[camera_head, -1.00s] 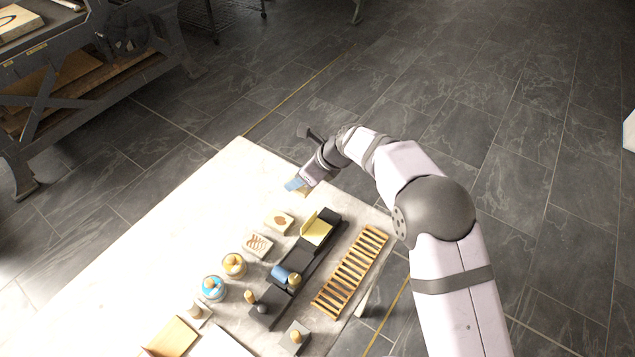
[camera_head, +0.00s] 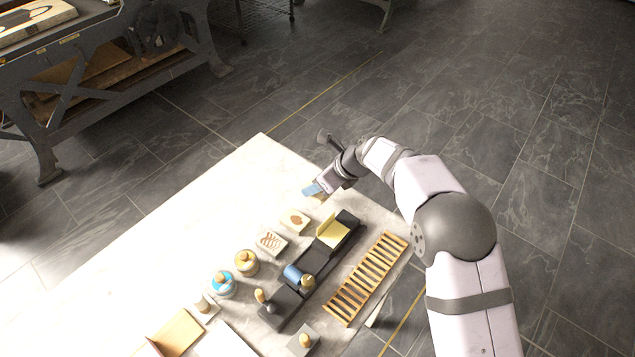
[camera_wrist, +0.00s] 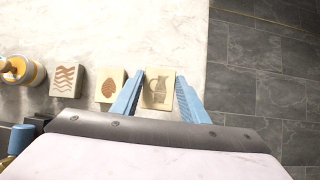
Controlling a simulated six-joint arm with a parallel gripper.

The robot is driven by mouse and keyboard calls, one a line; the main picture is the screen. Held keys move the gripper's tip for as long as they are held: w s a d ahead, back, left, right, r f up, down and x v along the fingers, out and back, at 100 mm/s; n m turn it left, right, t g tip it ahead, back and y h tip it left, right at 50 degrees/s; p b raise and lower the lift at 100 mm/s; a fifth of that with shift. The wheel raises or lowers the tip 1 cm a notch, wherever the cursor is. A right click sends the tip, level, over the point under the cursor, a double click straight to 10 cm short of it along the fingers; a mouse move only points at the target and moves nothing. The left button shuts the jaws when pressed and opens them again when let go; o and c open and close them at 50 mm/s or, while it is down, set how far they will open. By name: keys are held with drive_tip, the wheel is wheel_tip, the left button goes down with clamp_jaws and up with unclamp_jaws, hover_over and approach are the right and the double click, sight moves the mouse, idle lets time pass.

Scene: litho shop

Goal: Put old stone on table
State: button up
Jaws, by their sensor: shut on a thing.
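Three small pale square stones lie in a row on the white table (camera_head: 215,190). One has brown wavy lines (camera_wrist: 67,80), also seen in the head view (camera_head: 270,242). The middle one has a brown oval mark (camera_wrist: 110,86), also in the head view (camera_head: 295,221). The third stone has a grey-brown jug-like drawing (camera_wrist: 158,92) and is between the blue fingers of my gripper (camera_wrist: 160,75). My gripper (camera_head: 311,190) is shut on this stone, at the table's far right edge. I cannot tell whether the stone touches the table. Which stone is the old one is not clear.
A dark tray (camera_head: 265,322) with a roller (camera_head: 293,274) and a slatted wooden rack (camera_head: 366,279) are along the right edge. Two jars (camera_head: 222,284) stand left of the tray. The table's left half is clear. A press (camera_head: 120,70) stands beyond.

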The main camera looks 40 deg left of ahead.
drive_tip(key=shift+f+b, duration=1)
drive_tip(key=shift+f, duration=0.8)
drive_tip(key=shift+p, duration=0.35)
drive_tip(key=shift+f+p, duration=0.1)
drive_tip(key=shift+p, duration=0.4)
idle(1.7)
drive_tip(key=o, duration=1)
drive_tip(key=shift+c, duration=1.2)
drive_tip(key=shift+r+p, duration=2.8)
drive_tip(key=shift+r, duration=0.2)
